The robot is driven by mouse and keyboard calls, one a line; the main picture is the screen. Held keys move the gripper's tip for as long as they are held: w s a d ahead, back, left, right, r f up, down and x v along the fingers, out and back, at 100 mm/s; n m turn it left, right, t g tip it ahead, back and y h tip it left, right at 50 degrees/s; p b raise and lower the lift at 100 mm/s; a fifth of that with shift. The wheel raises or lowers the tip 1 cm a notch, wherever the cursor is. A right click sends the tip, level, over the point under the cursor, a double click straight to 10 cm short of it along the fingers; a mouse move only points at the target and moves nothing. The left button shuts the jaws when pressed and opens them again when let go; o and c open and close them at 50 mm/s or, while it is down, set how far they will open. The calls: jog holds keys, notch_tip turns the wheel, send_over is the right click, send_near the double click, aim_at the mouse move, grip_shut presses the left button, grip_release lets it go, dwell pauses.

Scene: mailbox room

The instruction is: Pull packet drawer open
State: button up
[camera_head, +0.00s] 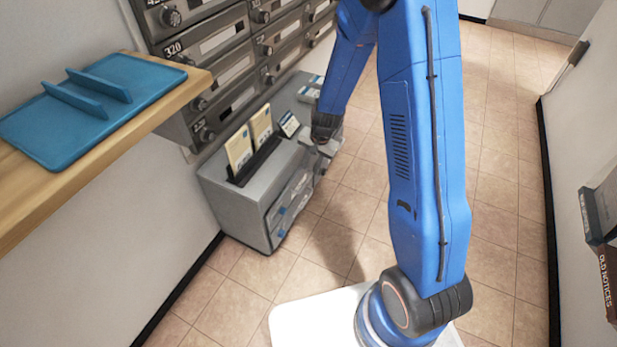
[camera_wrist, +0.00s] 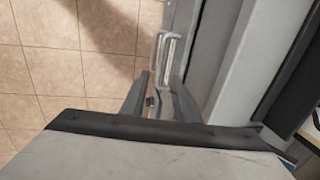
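The grey drawer cabinet (camera_head: 235,207) stands on the floor against the left wall, below the mailboxes. Its front shows drawer faces with pale handles and blue marks (camera_head: 281,233); I cannot read which is the packet drawer. My gripper (camera_head: 327,150) is at the far end of the cabinet front, partly hidden by its own wrist in the head view. In the wrist view my gripper (camera_wrist: 160,80) has its two dark fingers apart. A pale U-shaped handle (camera_wrist: 157,50) shows between and just beyond the fingertips. I see no clear contact.
Card holders (camera_head: 240,150) with upright cards stand on the cabinet top. A wooden shelf (camera_head: 100,145) with a blue tray (camera_head: 55,135) juts out at the left. Mailboxes (camera_head: 215,50) line the wall above. Boxes (camera_head: 605,240) stand at the right. The tiled floor (camera_head: 500,140) is clear.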

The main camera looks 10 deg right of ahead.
jog(key=shift+w+a+f, duration=0.15)
jog(key=shift+f, duration=1.05)
jog(key=shift+w+a+f, duration=0.15)
jog(key=shift+a+f, duration=0.05)
jog(key=shift+f, duration=1.05)
jog(key=shift+w+a+f, duration=0.15)
jog(key=shift+f, duration=1.05)
jog(key=shift+c, duration=0.7)
grip_shut()
